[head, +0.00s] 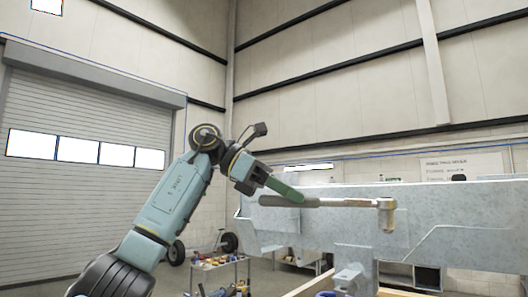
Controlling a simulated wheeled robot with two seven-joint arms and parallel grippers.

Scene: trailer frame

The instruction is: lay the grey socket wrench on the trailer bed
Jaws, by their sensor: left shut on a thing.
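The grey socket wrench (345,203) is held level in the head view, with its square head (387,214) at the right end. My left gripper (283,190) is shut on the wrench at its left end; the arm comes in from the lower left. The trailer bed (460,212) is a grey galvanised metal frame at the right. The wrench shows in front of its side panel; I cannot tell how far apart they are. My right gripper is not in view.
A tool cart (220,268) with several small items stands behind at the lower middle. A metal bracket (352,276) and wooden beams (310,284) lie below the wrench. A roller door (85,180) fills the left background. The space above the frame is clear.

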